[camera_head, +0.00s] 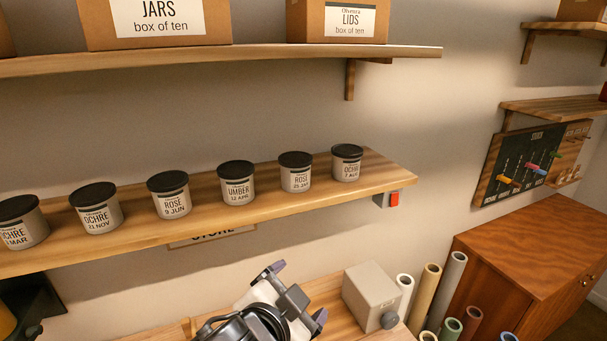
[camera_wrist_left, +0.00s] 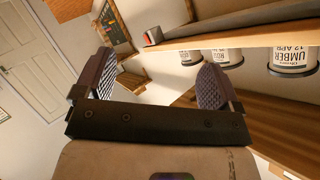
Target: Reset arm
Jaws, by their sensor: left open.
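My left gripper (camera_head: 294,294) is in the lower middle of the head view, below the jar shelf and above the wooden bench. Its two fingers stand apart with nothing between them. In the left wrist view the gripper (camera_wrist_left: 156,78) also shows open and empty, with ridged pads. The wrist view looks along the underside of the jar shelf, with the picture turned over. My right gripper is in neither view.
Several black-lidded pigment jars (camera_head: 236,183) stand in a row on the middle shelf (camera_head: 385,174). Boxes (camera_head: 157,22) sit on the upper shelf (camera_head: 255,57). A grey box with a knob (camera_head: 370,294) and upright rolls (camera_head: 425,293) stand right of the gripper. A wooden cabinet (camera_head: 530,240) is farther right.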

